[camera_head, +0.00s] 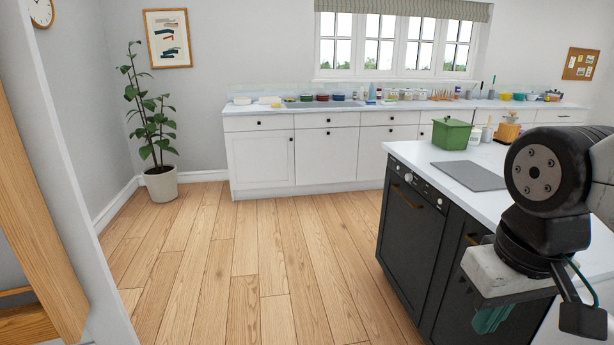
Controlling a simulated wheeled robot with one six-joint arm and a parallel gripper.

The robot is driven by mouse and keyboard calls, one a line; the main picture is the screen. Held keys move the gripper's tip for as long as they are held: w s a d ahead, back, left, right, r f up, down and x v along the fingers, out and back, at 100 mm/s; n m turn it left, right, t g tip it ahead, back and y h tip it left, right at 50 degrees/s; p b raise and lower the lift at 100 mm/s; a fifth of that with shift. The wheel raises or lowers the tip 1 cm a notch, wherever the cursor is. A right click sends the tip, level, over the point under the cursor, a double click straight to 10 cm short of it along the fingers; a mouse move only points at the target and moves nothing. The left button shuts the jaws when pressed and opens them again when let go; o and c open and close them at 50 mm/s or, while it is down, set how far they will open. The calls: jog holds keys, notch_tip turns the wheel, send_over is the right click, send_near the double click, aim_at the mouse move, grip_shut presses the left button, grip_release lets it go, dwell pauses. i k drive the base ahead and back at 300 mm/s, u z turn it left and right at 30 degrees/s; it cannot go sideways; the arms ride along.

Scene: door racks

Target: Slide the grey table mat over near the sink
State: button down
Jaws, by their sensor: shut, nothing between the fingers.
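The grey table mat (468,176) lies flat on the white island worktop at the right, in front of a green lidded box. The sink (322,104) is set in the long counter along the back wall, below the window; its basin is hard to make out. My gripper (491,319) hangs at the lower right, with its teal fingers pointing down. It is shut and empty, in front of the island's dark side, nearer the camera than the mat and apart from it.
The green box (451,134) stands just behind the mat. Several bowls and jars line the back counter (262,110). A potted plant (160,183) stands at the back left. Open wooden floor (250,250) lies between the island and the left wall.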

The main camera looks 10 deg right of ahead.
aim_at(477, 178)
jog(key=i, duration=3.65)
jog(key=z, duration=2.15)
